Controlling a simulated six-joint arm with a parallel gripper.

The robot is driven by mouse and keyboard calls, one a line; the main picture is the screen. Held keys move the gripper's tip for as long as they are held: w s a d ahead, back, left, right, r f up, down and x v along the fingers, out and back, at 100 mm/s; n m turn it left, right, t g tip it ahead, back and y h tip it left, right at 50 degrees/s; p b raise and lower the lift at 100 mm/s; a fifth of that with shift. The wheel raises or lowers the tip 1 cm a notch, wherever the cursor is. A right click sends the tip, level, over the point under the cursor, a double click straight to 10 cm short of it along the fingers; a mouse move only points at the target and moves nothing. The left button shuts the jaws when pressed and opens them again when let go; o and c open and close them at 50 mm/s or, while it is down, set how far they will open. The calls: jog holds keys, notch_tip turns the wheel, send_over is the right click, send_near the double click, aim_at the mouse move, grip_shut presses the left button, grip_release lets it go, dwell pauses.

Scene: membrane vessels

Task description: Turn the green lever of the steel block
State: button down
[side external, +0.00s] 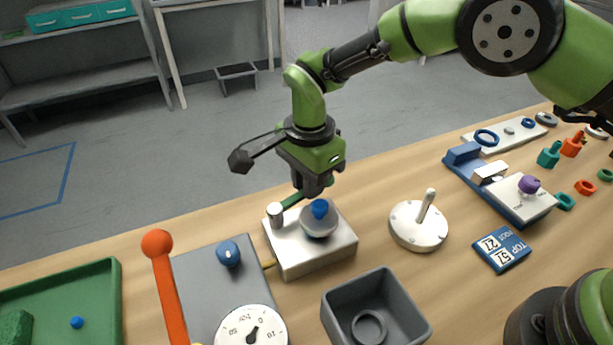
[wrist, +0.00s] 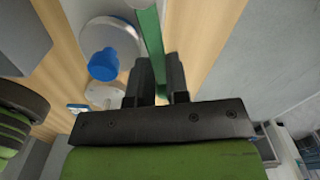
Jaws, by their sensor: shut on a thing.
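The steel block (side external: 300,255) sits on the wooden table, near the middle of the side external view. Its top carries a round dome with a blue knob (side external: 319,209) and a short pale post (side external: 275,214). The green lever (side external: 292,200) runs from near the post toward my gripper (side external: 315,190), which points down at the block's far side. In the wrist view the lever (wrist: 150,40) passes between the two dark fingers of my gripper (wrist: 157,82). My gripper is shut on the lever. The exact contact is partly hidden in both views.
An orange-knobbed stick (side external: 160,262) and a grey panel with a dial (side external: 250,328) stand left of the block. A grey open box (side external: 345,297) lies in front, and a white round base with a stick (side external: 418,228) stands right. The table's far edge runs close behind the block.

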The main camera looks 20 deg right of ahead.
jog(key=shift+s, duration=0.15)
jog(key=c, duration=1.1)
grip_release()
